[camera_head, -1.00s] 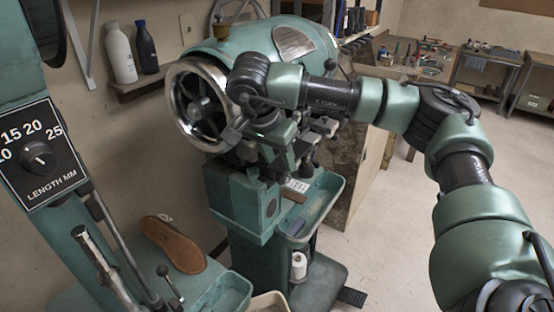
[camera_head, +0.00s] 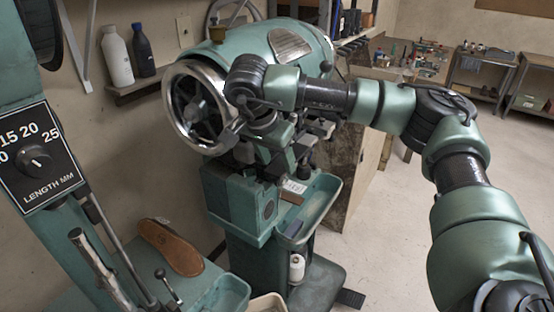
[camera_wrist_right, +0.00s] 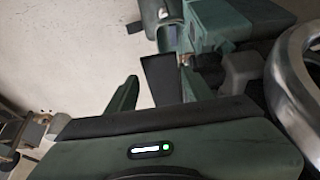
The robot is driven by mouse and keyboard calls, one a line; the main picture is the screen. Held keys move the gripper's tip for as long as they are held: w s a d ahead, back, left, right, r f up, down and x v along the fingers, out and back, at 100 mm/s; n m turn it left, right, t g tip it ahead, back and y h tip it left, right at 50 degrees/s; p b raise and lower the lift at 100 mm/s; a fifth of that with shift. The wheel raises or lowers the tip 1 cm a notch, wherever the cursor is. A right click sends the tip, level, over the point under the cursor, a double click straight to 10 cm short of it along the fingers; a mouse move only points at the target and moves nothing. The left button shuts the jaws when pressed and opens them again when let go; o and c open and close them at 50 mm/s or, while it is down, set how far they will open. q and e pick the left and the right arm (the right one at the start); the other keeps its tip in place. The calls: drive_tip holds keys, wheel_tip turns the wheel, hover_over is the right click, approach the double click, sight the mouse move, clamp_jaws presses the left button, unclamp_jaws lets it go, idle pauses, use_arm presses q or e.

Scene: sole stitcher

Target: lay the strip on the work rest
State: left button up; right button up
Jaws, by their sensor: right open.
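My right gripper (camera_wrist_right: 158,77) is open in the wrist view. A flat dark piece (camera_wrist_right: 160,88), which may be the strip, shows between its two fingers, with gaps at both sides. I cannot tell whether it rests on the work rest. In the head view my right arm reaches across to the green stitching machine (camera_head: 235,205). The wrist is beside the chrome handwheel (camera_head: 168,105), and the fingertips are hard to make out there. The work rest cannot be told apart surely. My left gripper is out of view.
The handwheel also stands close at the right of the wrist view (camera_wrist_right: 283,80). A green tray (camera_head: 325,205) is at the machine's right side. A brown shoe sole (camera_head: 170,247) lies on the nearer machine at lower left. Open floor (camera_head: 395,240) is at the right.

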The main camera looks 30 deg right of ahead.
drive_tip(key=shift+a+f, duration=0.25)
drive_tip(key=shift+f, duration=0.05)
drive_tip(key=shift+s+a, duration=0.1)
drive_tip(key=shift+a, duration=0.7)
drive_tip(key=shift+s+a, duration=0.4)
drive_tip(key=shift+a, duration=0.2)
drive_tip(key=shift+a+r, duration=0.1)
drive_tip(key=o, duration=0.5)
drive_tip(key=shift+o, duration=0.2)
drive_tip(key=shift+b, duration=0.3)
